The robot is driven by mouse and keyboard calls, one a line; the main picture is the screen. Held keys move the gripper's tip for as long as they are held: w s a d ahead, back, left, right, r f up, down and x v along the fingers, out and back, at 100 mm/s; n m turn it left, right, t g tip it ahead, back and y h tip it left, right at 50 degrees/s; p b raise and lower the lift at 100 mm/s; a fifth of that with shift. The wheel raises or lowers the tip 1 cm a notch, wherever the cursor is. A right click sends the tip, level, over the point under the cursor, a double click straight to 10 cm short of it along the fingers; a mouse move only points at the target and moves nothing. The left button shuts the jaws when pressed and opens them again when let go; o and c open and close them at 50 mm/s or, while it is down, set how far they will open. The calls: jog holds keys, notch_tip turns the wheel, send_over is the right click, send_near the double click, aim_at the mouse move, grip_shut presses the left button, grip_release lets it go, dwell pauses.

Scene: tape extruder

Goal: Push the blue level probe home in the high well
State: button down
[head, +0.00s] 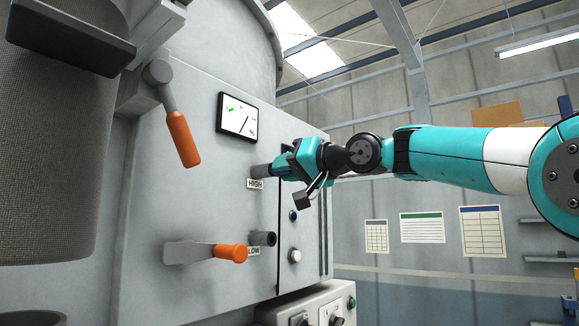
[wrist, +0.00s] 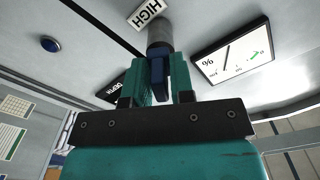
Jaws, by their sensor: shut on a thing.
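The high well (head: 261,171) is a grey tube standing out from the machine's front panel, above the HIGH label (head: 255,184). In the wrist view the well (wrist: 159,36) is straight ahead of my gripper (wrist: 159,80). The blue level probe (wrist: 157,70) is between my gripper's teal fingers, which are shut on it. Its far end meets the well's mouth, roughly in line with it. How deep it sits inside I cannot tell. In the head view my gripper (head: 280,166) is right at the well, and its fingers hide the probe.
The low well (head: 264,239) lies below, beside an orange-gripped lever (head: 230,252). Another orange handle (head: 182,138) hangs at upper left. A gauge screen (head: 239,117) is above the high well. A blue button (head: 293,216) is at lower right. Open room lies right of the machine.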

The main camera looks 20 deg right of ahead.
jog(key=shift+w+a, duration=0.1)
jog(key=c, duration=0.9)
grip_release()
jog(key=b+v, duration=0.6)
jog(key=v, duration=1.1)
jog(key=shift+s, duration=0.2)
